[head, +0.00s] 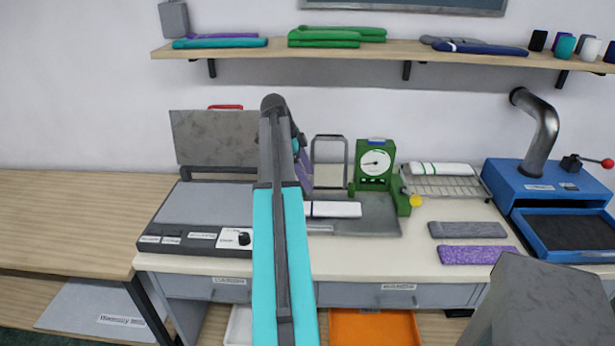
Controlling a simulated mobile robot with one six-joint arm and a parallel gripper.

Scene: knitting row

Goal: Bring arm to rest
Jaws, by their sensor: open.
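My arm rises from the bottom centre of the head view as a long teal and dark grey link up to a dark elbow. Beyond the elbow, a short stretch of it with teal and purple parts shows just to the right. My gripper is hidden behind the arm, so its fingers and anything between them cannot be seen. The upper arm stands in front of the work table (400,262) and covers part of the press with a grey lid (215,137) and the left end of a white strip (335,209).
A green dial gauge (374,165) stands on a grey plate (370,225). Right of it are a rack (445,187), a grey strip (467,229), a purple strip (478,255) and a blue machine (535,187) with a metal pipe. A shelf (400,49) with folded textiles hangs above. The left bench (65,220) is clear.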

